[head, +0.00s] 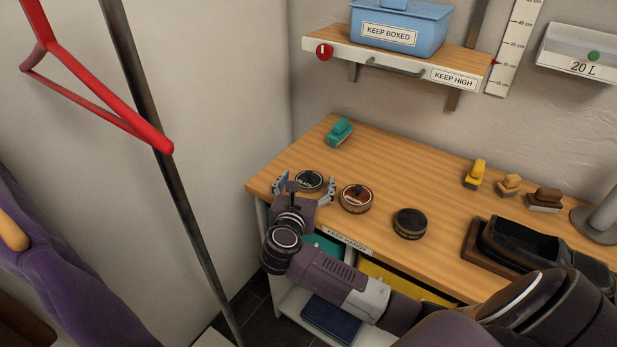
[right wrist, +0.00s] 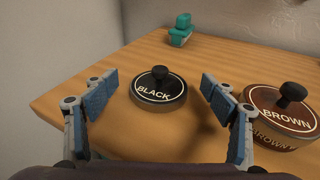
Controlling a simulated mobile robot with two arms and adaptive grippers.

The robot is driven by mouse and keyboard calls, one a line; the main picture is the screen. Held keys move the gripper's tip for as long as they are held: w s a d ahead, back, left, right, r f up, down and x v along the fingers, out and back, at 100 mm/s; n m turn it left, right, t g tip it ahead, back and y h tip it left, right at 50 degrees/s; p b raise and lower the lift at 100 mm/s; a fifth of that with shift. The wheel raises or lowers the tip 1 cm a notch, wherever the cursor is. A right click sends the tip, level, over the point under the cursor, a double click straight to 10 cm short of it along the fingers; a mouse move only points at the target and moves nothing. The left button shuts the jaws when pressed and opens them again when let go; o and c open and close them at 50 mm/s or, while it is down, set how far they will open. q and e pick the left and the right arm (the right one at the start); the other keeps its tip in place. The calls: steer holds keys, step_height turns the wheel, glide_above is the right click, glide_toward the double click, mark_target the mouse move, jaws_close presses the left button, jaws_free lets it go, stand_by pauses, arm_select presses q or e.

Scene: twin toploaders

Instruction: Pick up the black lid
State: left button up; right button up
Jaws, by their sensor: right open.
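The black lid (right wrist: 158,90) is a dark disc with a round knob and the word BLACK, lying on the wooden bench near its left end. In the head view the black lid (head: 311,180) shows just beyond my right gripper (head: 305,188). My right gripper is open and empty, and in the right wrist view its blue-padded fingers (right wrist: 158,97) stand apart on either side of the lid, nearer the camera. I see no contact with it. The lid seems to lie flat; whether a tin is under it I cannot tell. My left gripper is not in view.
A brown tin with its knobbed lid (head: 356,198) sits close right of the black lid. A dark open tin (head: 410,224) stands further right. A shoe on a wooden stand (head: 540,250) fills the bench's right. A shelf (head: 400,60) hangs above.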

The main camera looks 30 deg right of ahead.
steer(key=shift+x, duration=1.25)
steer(key=c, duration=1.1)
steer(key=shift+c, duration=0.2)
